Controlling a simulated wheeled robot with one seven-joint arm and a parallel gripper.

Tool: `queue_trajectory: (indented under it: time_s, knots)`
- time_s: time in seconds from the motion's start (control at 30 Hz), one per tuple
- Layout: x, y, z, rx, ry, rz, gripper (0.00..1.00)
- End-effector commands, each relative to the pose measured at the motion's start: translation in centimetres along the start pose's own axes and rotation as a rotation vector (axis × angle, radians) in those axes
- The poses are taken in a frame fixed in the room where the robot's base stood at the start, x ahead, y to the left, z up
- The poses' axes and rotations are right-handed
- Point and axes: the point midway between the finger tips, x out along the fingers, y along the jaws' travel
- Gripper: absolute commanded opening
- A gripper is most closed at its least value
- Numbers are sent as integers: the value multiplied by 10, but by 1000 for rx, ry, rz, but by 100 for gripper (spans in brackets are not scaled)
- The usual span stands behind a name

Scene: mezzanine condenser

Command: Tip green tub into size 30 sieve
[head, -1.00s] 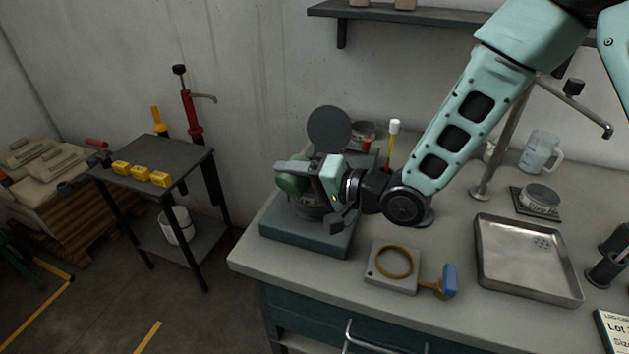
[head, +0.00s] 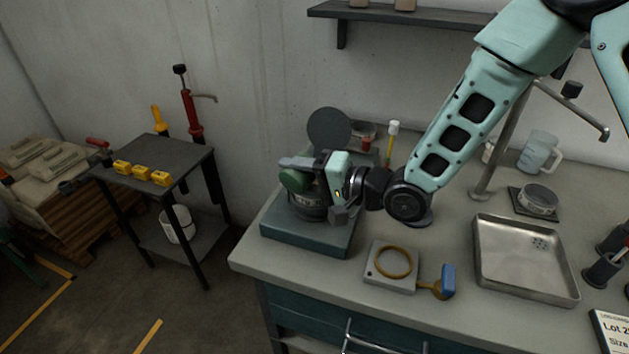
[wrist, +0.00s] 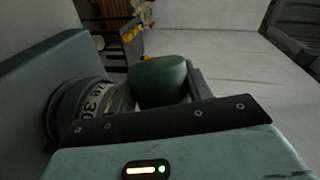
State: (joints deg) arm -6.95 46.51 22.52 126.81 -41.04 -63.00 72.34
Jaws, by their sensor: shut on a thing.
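My gripper (head: 306,178) is shut on the green tub (head: 294,181) and holds it over the sieve (head: 307,203) at the left end of the bench. In the wrist view the green tub (wrist: 158,82) shows its rounded side between the fingers and looks tilted. Its mouth and contents are hidden. The sieve (wrist: 88,108) is a dark round ring, its label partly readable as "30". It stands on a blue-green base (head: 300,235), close beside the tub. The inside of the sieve is hidden.
A round dark disc (head: 329,128) stands upright behind the sieve. Another sieve (head: 538,199) sits on a dark mat. A tap-like stand (head: 503,143) rises behind.

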Motion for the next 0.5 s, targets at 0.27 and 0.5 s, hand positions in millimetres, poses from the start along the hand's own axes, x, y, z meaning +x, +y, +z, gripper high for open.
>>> queue_trajectory:
  time_s: [0.27, 0.5]
  knots:
    - [-1, -1, -4, 29, -3, -6, 27]
    - [-1, -2, -6, 55, -7, -11, 27]
